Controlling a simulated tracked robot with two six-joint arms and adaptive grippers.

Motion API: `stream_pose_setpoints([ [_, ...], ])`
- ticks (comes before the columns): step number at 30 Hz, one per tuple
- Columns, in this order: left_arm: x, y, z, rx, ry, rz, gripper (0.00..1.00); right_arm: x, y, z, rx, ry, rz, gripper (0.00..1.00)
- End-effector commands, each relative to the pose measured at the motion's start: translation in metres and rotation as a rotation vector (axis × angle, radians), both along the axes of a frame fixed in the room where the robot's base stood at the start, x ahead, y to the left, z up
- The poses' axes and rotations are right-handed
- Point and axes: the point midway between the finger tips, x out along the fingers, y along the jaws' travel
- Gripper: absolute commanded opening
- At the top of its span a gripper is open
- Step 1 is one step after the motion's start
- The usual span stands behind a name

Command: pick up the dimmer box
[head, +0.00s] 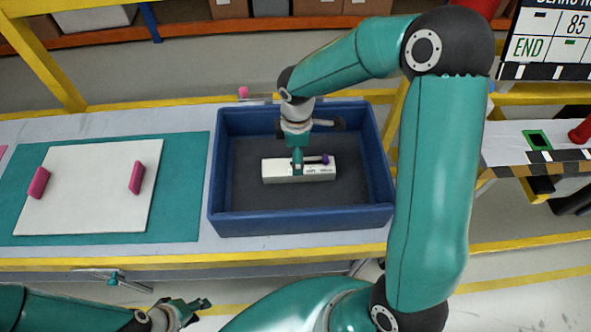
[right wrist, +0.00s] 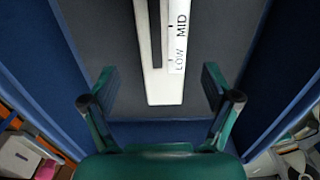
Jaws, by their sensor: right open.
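The dimmer box (head: 318,175) is a long white box with a purple knob on top. It lies on the dark floor of the blue bin (head: 300,222). In the right wrist view, the dimmer box (right wrist: 155,85) shows a dark slot and the printed words LOW and MID. My right gripper (head: 297,165) points down over the box. In the right wrist view its open fingers (right wrist: 158,80) stand on either side of the box's near end, with gaps on both sides. My left gripper (head: 198,312) is low in the head view, away from the bin, and its fingertips look apart.
Left of the bin, a white board (head: 95,190) with two pink handles lies on a teal mat (head: 185,190). The bin's walls surround my right gripper. A yellow rail (head: 150,264) runs along the bench front. A side table stands at the right.

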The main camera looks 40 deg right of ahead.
Motion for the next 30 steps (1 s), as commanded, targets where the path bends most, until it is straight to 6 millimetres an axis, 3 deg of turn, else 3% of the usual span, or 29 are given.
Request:
stream_pose_setpoints([
  [5,0.000,0.000,0.001,0.000,0.000,0.000,0.39,-0.002,-0.002,-0.012,-0.001,0.002,-0.001,0.88],
  [13,0.000,0.000,0.001,0.000,0.000,0.000,0.39,-0.006,-0.003,-0.048,0.001,0.002,-0.001,0.88],
  [22,0.000,0.000,0.001,0.000,0.000,0.000,0.39,-0.005,-0.003,-0.053,0.000,-0.001,-0.001,0.88],
  [30,0.000,0.000,0.001,0.000,0.000,0.000,0.39,-0.005,-0.003,-0.053,0.000,-0.001,-0.001,0.44],
])
